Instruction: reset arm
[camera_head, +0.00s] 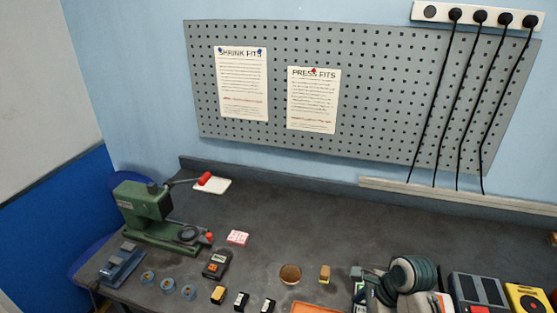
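Neither of my grippers nor my arms show in the head view. The dark grey bench top (295,228) runs across the lower part of the picture. A green press-like machine (147,207) with a red-tipped lever (205,178) stands at the bench's left end. Whether "arm" in the task means that lever or one of my arms, I cannot tell.
The bench's back middle is clear.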

